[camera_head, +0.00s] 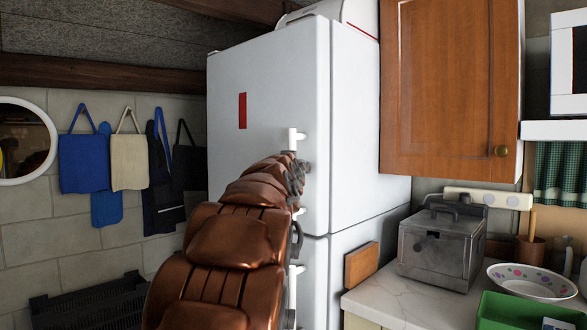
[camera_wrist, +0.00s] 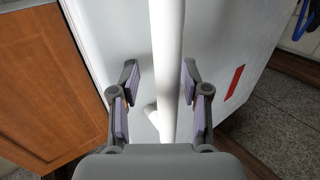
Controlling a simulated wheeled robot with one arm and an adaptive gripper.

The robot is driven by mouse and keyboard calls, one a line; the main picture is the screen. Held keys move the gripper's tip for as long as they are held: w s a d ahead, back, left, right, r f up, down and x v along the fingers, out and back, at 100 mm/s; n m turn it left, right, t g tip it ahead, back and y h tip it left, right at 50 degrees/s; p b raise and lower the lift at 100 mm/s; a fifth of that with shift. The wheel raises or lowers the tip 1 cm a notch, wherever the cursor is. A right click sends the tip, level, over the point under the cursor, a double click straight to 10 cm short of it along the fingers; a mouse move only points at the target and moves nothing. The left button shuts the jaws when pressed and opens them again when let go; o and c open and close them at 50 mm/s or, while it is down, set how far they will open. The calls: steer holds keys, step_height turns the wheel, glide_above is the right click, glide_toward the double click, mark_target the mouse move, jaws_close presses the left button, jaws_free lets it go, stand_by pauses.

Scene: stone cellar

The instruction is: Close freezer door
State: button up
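A tall white fridge-freezer (camera_head: 268,75) stands in the middle of the head view, with a red mark on its handle face. A seam splits it into an upper and a lower part. No clear gap shows at the upper door, and I cannot tell whether it is fully closed. A white vertical bar handle (camera_head: 293,138) sits near the right edge of that face; a lower handle (camera_head: 292,290) is partly hidden by my arm. My gripper (camera_head: 297,170) is at the upper handle. In the wrist view, its fingers are open on either side of the handle (camera_wrist: 167,40), with gaps showing.
A wooden wall cabinet (camera_head: 440,85) is to the right of the fridge-freezer. Below it, a counter (camera_head: 375,302) holds a grey metal box (camera_head: 440,245) and a dotted bowl (camera_head: 532,283). Aprons and bags (camera_head: 84,163) hang on the left wall above a dark crate (camera_head: 90,305).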

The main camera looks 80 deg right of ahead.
steer(key=shift+w+a, duration=0.1)
steer(key=a, duration=1.1)
steer(key=shift+w+a, duration=0.3)
steer(key=shift+a, duration=0.1)
stand_by(0.6)
